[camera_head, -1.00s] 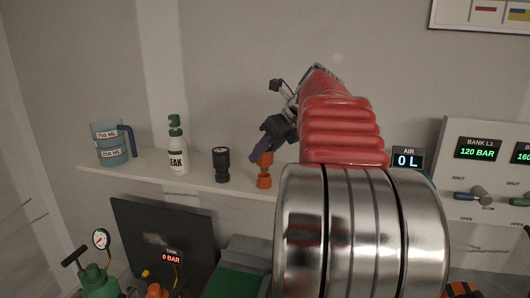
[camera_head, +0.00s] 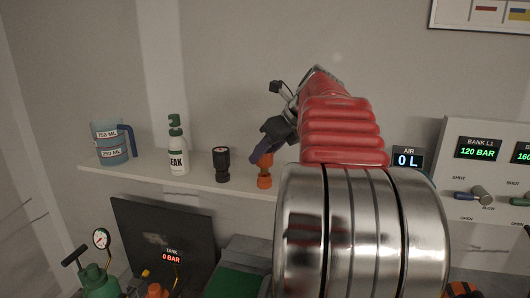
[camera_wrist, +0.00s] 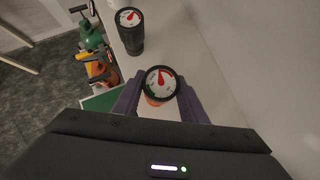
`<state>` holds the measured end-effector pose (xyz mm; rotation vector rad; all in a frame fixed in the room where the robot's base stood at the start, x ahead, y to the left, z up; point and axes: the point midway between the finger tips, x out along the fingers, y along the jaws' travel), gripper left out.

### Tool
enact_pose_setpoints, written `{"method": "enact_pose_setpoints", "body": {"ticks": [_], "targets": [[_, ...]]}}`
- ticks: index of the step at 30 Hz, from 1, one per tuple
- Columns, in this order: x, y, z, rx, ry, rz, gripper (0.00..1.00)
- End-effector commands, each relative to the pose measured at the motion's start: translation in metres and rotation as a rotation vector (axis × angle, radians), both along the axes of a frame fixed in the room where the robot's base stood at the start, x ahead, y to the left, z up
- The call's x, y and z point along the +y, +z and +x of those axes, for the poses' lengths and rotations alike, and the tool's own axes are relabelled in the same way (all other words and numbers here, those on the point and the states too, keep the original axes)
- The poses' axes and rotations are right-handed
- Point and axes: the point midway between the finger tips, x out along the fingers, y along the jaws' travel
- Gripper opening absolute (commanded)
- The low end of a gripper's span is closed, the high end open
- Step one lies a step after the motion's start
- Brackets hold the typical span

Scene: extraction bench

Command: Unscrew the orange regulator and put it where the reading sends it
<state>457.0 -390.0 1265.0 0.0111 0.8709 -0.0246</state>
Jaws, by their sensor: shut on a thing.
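The orange regulator (camera_head: 264,181) stands upright on the white shelf, to the right of a black regulator (camera_head: 221,164). My gripper (camera_head: 264,152) is shut on its upper part from above. In the wrist view the orange regulator (camera_wrist: 159,84) sits between the two purple fingers, with its round dial facing the camera and a red needle on it. An orange part shows below the dial. The black regulator (camera_wrist: 130,32) with a similar dial stands beside it. The exact dial readings are too small to tell.
A blue jug (camera_head: 109,143) and a white leak bottle (camera_head: 177,148) stand further left on the shelf (camera_head: 205,183). At right is the BANK L1 120 BAR panel (camera_head: 478,149).

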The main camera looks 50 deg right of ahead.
Motion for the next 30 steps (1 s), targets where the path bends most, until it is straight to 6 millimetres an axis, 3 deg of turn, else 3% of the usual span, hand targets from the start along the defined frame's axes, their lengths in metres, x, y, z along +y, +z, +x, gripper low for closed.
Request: {"method": "enact_pose_setpoints", "body": {"ticks": [30], "targets": [[-0.001, -0.017, -0.001, -0.001, -0.002, 0.000, 0.03]]}}
